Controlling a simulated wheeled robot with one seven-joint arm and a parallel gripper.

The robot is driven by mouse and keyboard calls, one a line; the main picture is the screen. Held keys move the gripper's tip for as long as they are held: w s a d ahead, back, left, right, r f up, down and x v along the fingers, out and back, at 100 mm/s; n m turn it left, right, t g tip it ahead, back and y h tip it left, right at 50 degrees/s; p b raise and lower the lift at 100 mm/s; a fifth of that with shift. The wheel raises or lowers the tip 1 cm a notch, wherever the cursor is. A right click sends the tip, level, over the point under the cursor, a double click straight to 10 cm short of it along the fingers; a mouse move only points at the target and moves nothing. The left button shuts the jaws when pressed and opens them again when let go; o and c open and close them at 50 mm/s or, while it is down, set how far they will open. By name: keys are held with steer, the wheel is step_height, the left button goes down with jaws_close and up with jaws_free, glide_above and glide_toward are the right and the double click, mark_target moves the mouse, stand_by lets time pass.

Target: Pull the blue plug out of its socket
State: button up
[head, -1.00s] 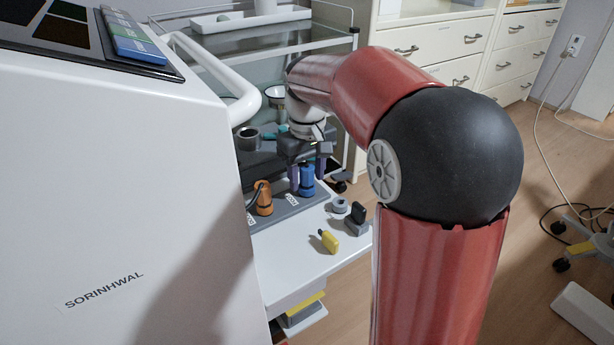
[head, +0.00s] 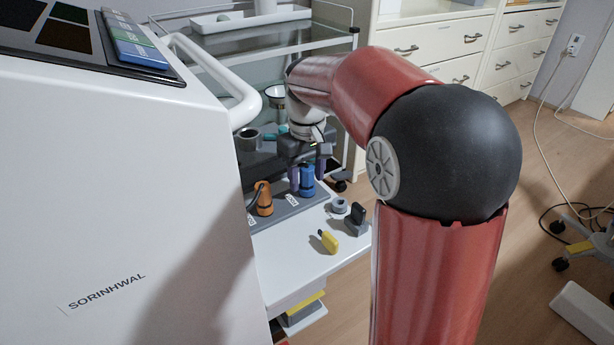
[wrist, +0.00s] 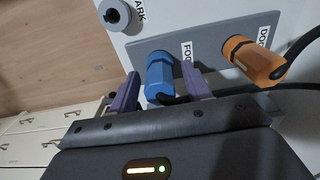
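The blue plug (head: 307,182) stands in the grey socket strip (head: 284,212) on the white shelf. In the wrist view the blue plug (wrist: 160,72) sits beside a label that starts "FOO", and a dark cable leaves it toward the right. My gripper (head: 307,174) is over it with its purple fingers pointing down, one on each side of the plug. In the wrist view my gripper (wrist: 162,88) is open around the plug, with a visible gap at the left finger. The gap at the right finger is smaller, and contact there is unclear. The socket opening is hidden under the plug.
An orange plug (head: 264,199) with a dark cable stands left of the blue one on the same strip. A yellow plug (head: 329,241), a grey round piece (head: 339,206) and a black part (head: 356,218) are on the shelf to the right. A white cabinet (head: 120,200) fills the left.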

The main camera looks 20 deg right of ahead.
mark_target(307, 167)
jaws_close()
steer(key=shift+r, duration=0.15)
steer(key=shift+r+p, duration=2.5)
steer(key=shift+r, duration=0.4)
